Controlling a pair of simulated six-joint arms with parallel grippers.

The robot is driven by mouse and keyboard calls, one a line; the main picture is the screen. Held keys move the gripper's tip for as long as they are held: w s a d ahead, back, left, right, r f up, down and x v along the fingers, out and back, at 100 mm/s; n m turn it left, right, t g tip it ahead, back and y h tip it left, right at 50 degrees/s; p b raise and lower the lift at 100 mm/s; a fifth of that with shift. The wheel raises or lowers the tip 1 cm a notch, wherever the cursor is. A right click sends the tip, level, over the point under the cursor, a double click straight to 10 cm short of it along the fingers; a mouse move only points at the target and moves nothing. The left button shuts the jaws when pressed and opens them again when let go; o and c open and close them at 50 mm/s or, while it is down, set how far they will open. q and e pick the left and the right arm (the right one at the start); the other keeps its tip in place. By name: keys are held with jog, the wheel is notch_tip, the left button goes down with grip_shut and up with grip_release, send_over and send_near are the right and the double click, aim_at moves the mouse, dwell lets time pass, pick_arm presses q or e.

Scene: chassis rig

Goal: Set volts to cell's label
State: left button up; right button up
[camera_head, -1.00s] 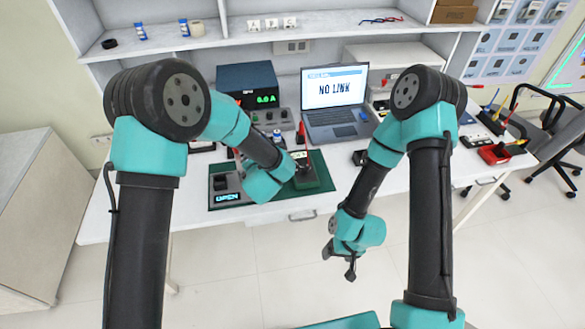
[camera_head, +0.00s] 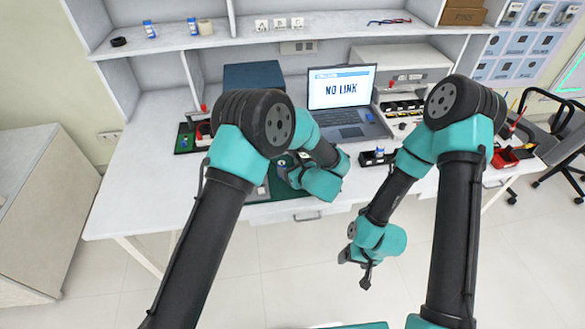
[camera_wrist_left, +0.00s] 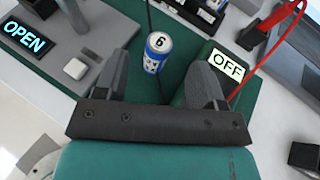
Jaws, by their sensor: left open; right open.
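My left gripper (camera_wrist_left: 160,72) is open in the left wrist view, its fingers spread above the green mat (camera_wrist_left: 55,66). A blue cell (camera_wrist_left: 151,63) with a 6 on its white top stands upright between and beyond the fingers, apart from them. A dark green block labelled OFF (camera_wrist_left: 228,65) stands beside the right finger. A grey unit with an OPEN display (camera_wrist_left: 25,38) lies at the left. In the head view, the dark blue power supply (camera_head: 252,76) stands at the back; my left arm hides its front. My right gripper (camera_head: 362,272) hangs open and empty before the table.
The laptop (camera_head: 342,88) reads NO LINK. A red lead (camera_wrist_left: 270,25) runs past the OFF block in the left wrist view. A red bin (camera_head: 505,158) stands at the table's right. The white table (camera_head: 140,190) is clear at the left.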

aim_at(282, 163)
pick_arm(q)
jog(key=shift+x, duration=3.8)
jog(key=shift+r, duration=0.1)
jog(key=c, duration=1)
jog(key=o, duration=0.7)
